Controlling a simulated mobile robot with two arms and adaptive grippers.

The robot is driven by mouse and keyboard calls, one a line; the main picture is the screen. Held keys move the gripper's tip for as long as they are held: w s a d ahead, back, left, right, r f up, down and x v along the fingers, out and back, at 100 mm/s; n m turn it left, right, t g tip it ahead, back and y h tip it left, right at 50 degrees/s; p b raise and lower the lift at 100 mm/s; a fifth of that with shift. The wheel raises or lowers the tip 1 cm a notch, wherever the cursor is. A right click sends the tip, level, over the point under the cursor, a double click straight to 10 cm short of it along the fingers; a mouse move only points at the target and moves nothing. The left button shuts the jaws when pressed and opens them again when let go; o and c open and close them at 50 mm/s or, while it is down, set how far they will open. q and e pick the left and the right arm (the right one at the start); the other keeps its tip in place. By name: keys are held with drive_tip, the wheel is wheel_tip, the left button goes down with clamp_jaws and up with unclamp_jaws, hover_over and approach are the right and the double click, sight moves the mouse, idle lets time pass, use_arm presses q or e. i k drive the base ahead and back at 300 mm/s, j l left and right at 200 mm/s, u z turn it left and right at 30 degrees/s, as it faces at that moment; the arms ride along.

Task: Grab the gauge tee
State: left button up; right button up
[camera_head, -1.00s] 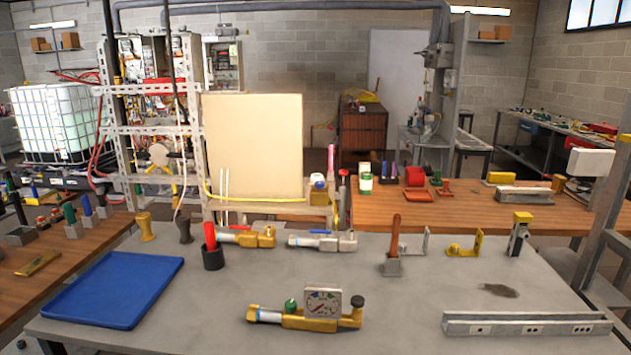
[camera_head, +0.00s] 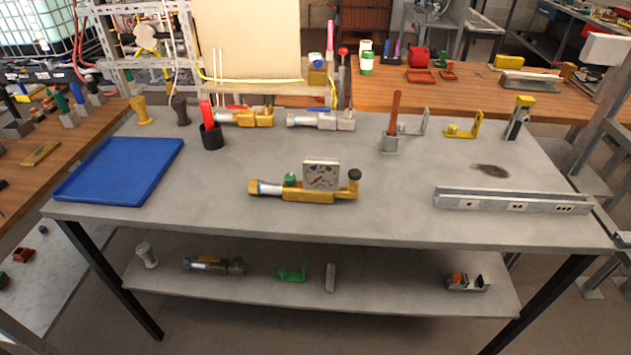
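The gauge tee (camera_head: 308,194) lies on the grey table (camera_head: 370,222), near the middle of its front half. It has a brass body, a silver section at its left end, a green knob, a square dial gauge (camera_head: 321,175) standing on top and a black knob at its right end. Nothing touches it, and the table around it is bare. Neither of my grippers shows in the view.
A blue tray (camera_head: 122,170) lies at the table's left and a slotted metal rail (camera_head: 512,202) at its right. Behind stand a black cup (camera_head: 212,138), brass and silver valve fittings (camera_head: 322,120), and brackets (camera_head: 464,128). A lower shelf (camera_head: 380,298) holds several parts.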

sight(321, 184)
drive_tip(key=j+z, duration=0.5)
drive_tip(key=z, duration=0.2)
drive_tip(key=i+j, duration=0.05)
